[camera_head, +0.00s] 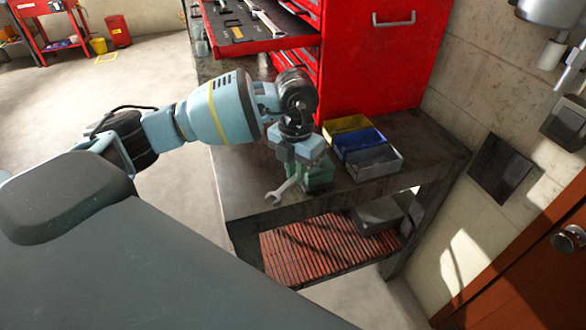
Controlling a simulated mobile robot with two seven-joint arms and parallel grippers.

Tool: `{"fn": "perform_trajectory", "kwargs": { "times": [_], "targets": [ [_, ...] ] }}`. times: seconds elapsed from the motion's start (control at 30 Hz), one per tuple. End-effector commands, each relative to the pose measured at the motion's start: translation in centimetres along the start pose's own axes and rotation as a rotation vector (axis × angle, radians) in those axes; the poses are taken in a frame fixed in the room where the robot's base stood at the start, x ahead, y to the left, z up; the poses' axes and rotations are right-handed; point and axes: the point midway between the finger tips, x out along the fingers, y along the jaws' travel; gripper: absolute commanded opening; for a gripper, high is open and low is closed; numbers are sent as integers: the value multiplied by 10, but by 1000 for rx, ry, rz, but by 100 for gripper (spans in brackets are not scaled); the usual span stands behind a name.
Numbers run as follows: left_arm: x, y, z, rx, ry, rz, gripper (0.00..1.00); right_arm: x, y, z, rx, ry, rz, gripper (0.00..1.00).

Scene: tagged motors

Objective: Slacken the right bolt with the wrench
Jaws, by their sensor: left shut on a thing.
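My left gripper (299,160) is above the front part of the dark workbench (245,190). It is shut on a grey wrench (284,188), whose open-ended head points down and to the left, near the bench's front edge. A green block-like thing, likely a motor (318,177), stands on the bench directly beside and partly behind the gripper. The bolts cannot be made out; the gripper and wrench cover part of the motor. Whether the wrench touches the motor cannot be told. My right gripper does not show.
Yellow (345,125), blue (359,139) and grey (374,161) bins stand right of the motor. A red tool cabinet (370,65) with an open drawer (245,44) of tools rises behind. A slatted red shelf (320,250) lies below the bench. A wall bounds the right.

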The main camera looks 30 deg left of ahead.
Motion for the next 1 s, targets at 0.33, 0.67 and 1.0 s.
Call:
{"fn": "perform_trajectory", "kwargs": {
  "times": [0.33,0.67,1.0],
  "targets": [
    [-2,-11,2,-90,-4,-3,0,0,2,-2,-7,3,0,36],
    [-2,-19,3,-195,-5,-3,0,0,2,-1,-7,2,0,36],
    [-2,-26,5,-260,-5,-3,0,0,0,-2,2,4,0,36]
  ]
}}
